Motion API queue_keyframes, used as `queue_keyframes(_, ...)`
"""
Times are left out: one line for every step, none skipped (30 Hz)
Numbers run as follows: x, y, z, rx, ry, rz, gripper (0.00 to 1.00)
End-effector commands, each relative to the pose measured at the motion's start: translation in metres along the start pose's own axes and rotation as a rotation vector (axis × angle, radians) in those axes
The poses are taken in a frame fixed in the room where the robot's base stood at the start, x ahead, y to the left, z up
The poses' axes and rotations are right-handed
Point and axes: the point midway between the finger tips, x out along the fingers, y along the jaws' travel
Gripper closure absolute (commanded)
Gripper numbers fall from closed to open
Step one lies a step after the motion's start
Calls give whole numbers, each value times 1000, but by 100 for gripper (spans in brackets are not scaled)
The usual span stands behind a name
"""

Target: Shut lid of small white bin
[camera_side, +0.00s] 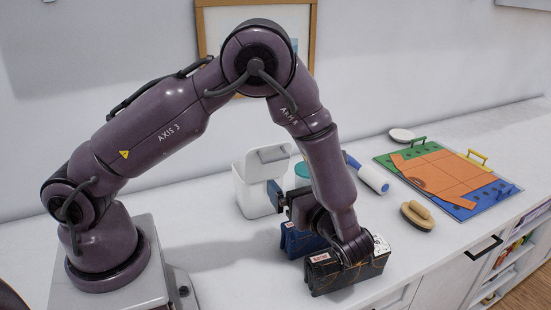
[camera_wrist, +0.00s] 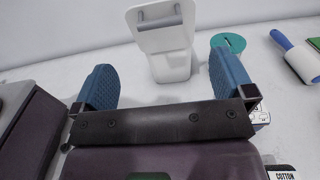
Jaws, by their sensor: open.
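The small white bin (camera_side: 252,190) stands on the white counter near the wall, just beyond my gripper. Its lid (camera_side: 268,158) is open, raised and tilted back, with a grey handle. In the wrist view the bin (camera_wrist: 171,66) is straight ahead, with the raised lid (camera_wrist: 158,18) above it. My gripper (camera_side: 279,195) is open and empty in front of the bin. In the wrist view its two blue finger pads (camera_wrist: 166,72) are wide apart, with the bin seen between and beyond them. The side view does not clearly show the gap between fingers and bin.
Dark boxes (camera_side: 345,272) sit under my wrist. A brush (camera_side: 417,215) and a colourful folding board (camera_side: 450,180) lie farther right. Counter left of the bin is clear.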

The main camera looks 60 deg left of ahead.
Motion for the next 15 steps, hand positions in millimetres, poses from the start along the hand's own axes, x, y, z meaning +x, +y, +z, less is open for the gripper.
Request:
queue_keyframes(11, 1, 1, 0, -1, 6, 0)
queue_keyframes(17, 1, 1, -1, 0, 6, 0)
queue_keyframes(26, 1, 1, 0, -1, 7, 0)
queue_keyframes(33, 1, 1, 1, -1, 8, 0)
queue_keyframes(39, 1, 0, 0, 0, 7, 0)
queue_keyframes(48, 1, 0, 1, 0, 7, 0)
queue_keyframes(54, 1, 0, 0, 0, 6, 0)
queue_keyframes(60, 1, 0, 0, 2, 7, 0)
queue_keyframes(68, 1, 0, -1, 1, 6, 0)
queue_keyframes(74, 1, 0, -1, 0, 7, 0)
queue_keyframes(78, 1, 0, -1, 1, 6, 0)
queue_keyframes(85, 1, 0, -1, 2, 6, 0)
queue_keyframes(89, 1, 0, -1, 2, 6, 0)
queue_keyframes(92, 1, 0, -1, 2, 5, 0)
queue_keyframes(97, 1, 0, -1, 2, 4, 0)
